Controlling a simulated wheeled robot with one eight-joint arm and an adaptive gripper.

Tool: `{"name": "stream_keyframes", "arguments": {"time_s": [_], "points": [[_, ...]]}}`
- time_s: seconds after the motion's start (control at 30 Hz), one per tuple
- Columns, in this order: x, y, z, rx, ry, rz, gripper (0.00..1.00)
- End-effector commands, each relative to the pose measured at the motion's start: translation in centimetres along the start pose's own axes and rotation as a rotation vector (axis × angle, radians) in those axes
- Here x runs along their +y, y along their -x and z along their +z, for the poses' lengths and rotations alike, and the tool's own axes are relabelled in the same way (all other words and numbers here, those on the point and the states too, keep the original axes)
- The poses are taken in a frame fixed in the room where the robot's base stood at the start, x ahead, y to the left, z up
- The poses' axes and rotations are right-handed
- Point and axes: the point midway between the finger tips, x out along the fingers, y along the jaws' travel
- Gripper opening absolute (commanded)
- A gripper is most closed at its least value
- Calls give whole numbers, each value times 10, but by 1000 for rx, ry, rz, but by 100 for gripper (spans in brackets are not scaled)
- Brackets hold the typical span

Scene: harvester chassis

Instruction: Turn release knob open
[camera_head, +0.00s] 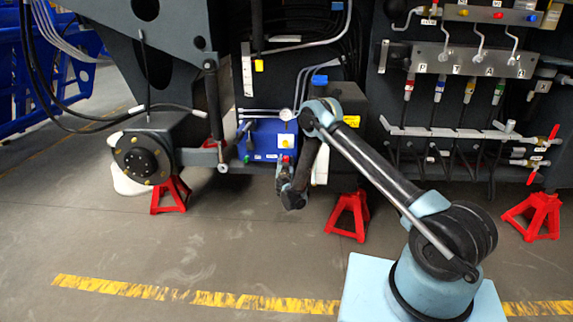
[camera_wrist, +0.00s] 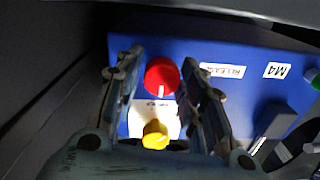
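In the wrist view, a round red knob (camera_wrist: 162,77) with a white mark sits on a blue box (camera_wrist: 225,52), beside a label (camera_wrist: 222,70) that reads RELEASE. My gripper (camera_wrist: 162,60) is open, with one finger to the left of the red knob and the other to its right. I see no clear grip on the knob. A yellow knob (camera_wrist: 155,135) is nearer the gripper's base, between the fingers.
An M4 label (camera_wrist: 277,70) and a green part (camera_wrist: 311,76) are right of the red knob. In the head view, a red stand (camera_head: 349,214) is right of my wrist and another (camera_head: 170,196) is to the left. The floor in front is clear.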

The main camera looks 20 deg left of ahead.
Motion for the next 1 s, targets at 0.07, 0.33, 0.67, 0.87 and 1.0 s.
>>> {"name": "stream_keyframes", "arguments": {"time_s": [0.07, 0.33, 0.67, 0.87, 1.0], "points": [[-1, 0, 0, 0, 0, -1, 10], [0, 1, 0, 0, 9, 0, 7], [-1, 1, 0, -5, 145, 1, 7], [-1, 2, 0, -9, 315, 2, 7], [-1, 2, 0, -13, 450, 2, 7]]}}
